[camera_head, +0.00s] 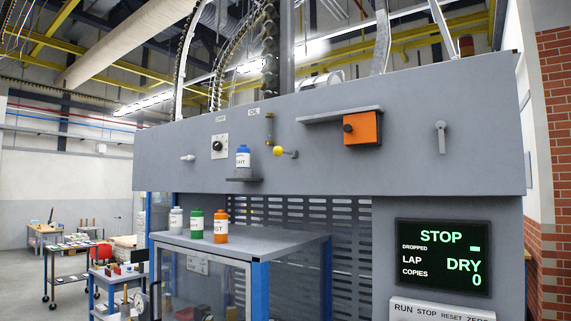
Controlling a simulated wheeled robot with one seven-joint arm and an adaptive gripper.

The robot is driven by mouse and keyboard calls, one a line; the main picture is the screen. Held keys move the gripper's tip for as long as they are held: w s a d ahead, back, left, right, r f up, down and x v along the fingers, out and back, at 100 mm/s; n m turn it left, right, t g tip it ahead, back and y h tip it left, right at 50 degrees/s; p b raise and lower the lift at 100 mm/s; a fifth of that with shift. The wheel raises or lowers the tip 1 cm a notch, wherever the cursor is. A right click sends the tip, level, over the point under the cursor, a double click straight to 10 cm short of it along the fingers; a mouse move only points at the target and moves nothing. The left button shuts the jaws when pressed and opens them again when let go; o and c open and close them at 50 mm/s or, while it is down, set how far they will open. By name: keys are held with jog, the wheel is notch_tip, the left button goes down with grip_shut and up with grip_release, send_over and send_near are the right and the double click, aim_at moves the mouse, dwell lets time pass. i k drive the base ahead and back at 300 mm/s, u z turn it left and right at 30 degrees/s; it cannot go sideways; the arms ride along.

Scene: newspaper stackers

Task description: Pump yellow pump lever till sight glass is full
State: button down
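My gripper is not in view.
An orange box (362,128) sits under a ledge to the right. White, green and orange bottles stand on the grey bench top (290,243) below. A screen (443,257) reads STOP and DRY.

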aim_at(277, 151)
jog(key=k, duration=0.45)
jog(key=u, duration=1.65)
jog(key=i, duration=1.15)
jog(key=z, duration=1.7)
